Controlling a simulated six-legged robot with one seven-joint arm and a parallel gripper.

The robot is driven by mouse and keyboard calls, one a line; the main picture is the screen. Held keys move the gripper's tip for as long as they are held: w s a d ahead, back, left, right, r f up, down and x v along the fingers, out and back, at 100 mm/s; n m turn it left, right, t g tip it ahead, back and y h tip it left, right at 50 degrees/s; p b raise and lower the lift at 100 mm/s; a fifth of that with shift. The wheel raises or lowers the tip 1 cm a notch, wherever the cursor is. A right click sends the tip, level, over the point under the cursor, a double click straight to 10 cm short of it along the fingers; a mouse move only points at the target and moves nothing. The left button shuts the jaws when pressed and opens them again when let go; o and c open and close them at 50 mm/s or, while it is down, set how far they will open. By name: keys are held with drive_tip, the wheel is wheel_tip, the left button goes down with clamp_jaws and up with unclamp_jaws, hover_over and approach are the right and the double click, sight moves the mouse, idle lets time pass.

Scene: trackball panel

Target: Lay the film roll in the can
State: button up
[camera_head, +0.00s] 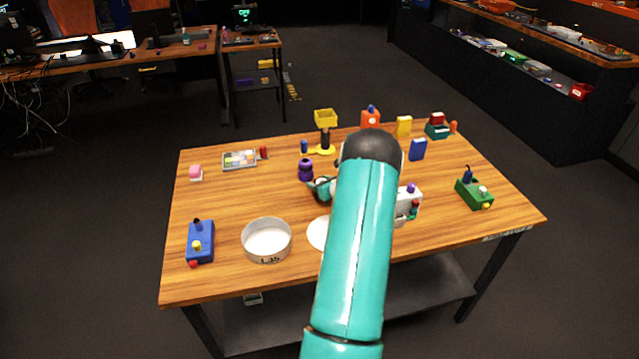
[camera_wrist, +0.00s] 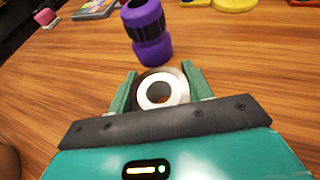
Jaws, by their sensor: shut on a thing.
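The film roll (camera_wrist: 160,92), a round piece with a dark and grey rim, a white ring and a dark hole, sits between the two fingers of my gripper (camera_wrist: 162,84) in the wrist view. The gripper is shut on it. In the head view my gripper (camera_head: 320,188) is over the middle of the table, partly hidden by my arm. The can (camera_head: 267,254), an open, shallow, pale round tin marked "L 35", stands at the table's front left. It is nearer the front edge than my gripper and to its left, and looks empty.
A purple spool-shaped object (camera_head: 306,170) stands just beyond my gripper and in the wrist view (camera_wrist: 153,50). A white disc (camera_head: 317,232) lies right of the can, partly behind my arm. A blue box (camera_head: 200,242) stands left of the can. The table's left middle is clear.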

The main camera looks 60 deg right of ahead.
drive_tip(key=shift+f, duration=0.15)
drive_tip(key=o, duration=1)
